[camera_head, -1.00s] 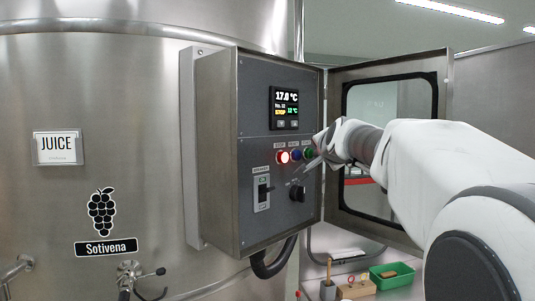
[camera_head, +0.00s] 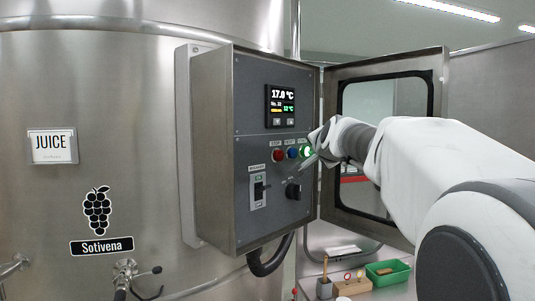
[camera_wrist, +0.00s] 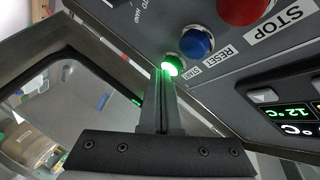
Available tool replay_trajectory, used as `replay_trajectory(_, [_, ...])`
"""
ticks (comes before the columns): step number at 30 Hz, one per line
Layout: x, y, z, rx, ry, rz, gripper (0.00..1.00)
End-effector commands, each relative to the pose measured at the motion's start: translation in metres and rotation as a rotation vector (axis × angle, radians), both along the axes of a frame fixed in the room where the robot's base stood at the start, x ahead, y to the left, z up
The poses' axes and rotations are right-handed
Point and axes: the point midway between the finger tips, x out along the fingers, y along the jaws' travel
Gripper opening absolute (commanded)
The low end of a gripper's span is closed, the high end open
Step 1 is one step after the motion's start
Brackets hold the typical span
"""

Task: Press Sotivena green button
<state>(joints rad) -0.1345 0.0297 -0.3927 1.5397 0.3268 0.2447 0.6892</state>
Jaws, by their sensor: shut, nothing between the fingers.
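The control box (camera_head: 218,150) on the vat labelled Sotivena (camera_head: 101,247) stands with its door open. The green button (camera_head: 307,152) is lit, at the right end of the button row; in the wrist view it (camera_wrist: 172,66) glows at my fingertips. The blue reset button (camera_head: 293,153) and the red stop button (camera_head: 278,155), unlit, sit to its left. My gripper (camera_wrist: 168,75) is shut and empty, its tips at the green button, touching or almost touching it. In the head view my gripper (camera_head: 312,160) is partly hard to make out against the panel.
A display (camera_head: 281,106) reads about 17 °C. A breaker switch (camera_head: 258,187) and a black knob (camera_head: 293,191) sit below the buttons. The open door (camera_head: 331,150) stands behind my arm at the right. A green bin (camera_head: 388,272) is low at the right.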

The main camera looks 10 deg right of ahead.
Motion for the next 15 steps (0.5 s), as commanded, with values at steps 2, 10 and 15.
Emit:
replay_trajectory(2, [-0.0039, -0.0022, -0.0024, 0.0, -0.001, 0.001, 0.0])
replay_trajectory(10, [-0.01, -0.0061, -0.0004, 0.0, 0.0, 0.0, 0.0])
replay_trajectory(15, [-0.0101, -0.0064, -0.0004, 0.0, 0.0, 0.0, 0.0])
